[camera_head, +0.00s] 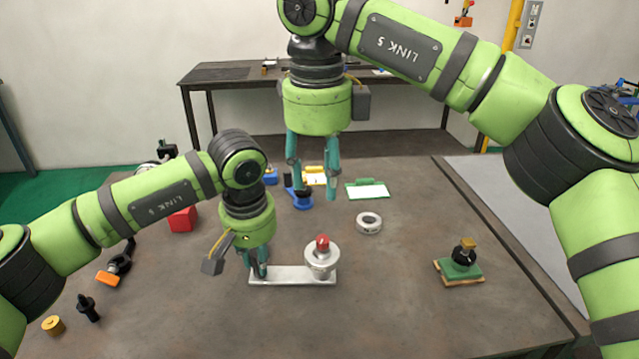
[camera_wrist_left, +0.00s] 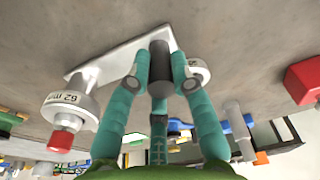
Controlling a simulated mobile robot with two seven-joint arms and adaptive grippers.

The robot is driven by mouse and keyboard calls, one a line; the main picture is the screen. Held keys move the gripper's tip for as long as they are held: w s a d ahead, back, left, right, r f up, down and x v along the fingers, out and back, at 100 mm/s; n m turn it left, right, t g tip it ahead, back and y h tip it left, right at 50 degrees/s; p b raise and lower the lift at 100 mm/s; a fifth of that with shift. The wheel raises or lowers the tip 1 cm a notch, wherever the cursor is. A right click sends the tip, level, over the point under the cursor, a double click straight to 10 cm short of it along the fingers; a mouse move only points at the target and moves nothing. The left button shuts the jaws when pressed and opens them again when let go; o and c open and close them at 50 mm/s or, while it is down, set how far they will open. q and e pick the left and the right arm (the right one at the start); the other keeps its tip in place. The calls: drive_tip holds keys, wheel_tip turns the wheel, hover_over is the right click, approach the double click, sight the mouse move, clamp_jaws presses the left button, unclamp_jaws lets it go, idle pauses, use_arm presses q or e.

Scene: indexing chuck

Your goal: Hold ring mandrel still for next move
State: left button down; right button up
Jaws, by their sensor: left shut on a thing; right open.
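The ring mandrel is a pale flat plate (camera_head: 290,281) on the table. A silver stepped disc (camera_head: 322,262) with a red top (camera_head: 322,242) stands at its right end. My left gripper (camera_head: 258,272) is at the plate's left end. In the left wrist view its fingers (camera_wrist_left: 160,78) are shut on a dark grey upright post (camera_wrist_left: 160,58) of the mandrel. The same view shows the disc (camera_wrist_left: 68,106), marked 62 mm, and a partly hidden pale round part (camera_wrist_left: 202,72). My right gripper (camera_head: 313,190) is open and empty above the table, behind the mandrel.
A loose grey ring (camera_head: 369,223) lies behind and right of the mandrel. A green block with a black knob (camera_head: 463,262) is at the right. A red block (camera_head: 182,220), an orange-ended tool (camera_head: 108,279) and a yellow cylinder (camera_head: 53,325) are left. The front middle is clear.

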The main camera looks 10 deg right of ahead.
use_arm(q)
drive_tip(key=shift+f, duration=0.2)
drive_tip(key=c, duration=1.1)
unclamp_jaws()
drive_tip(key=shift+o, duration=0.5)
drive_tip(key=shift+w, duration=0.1)
drive_tip(key=shift+r, duration=0.1)
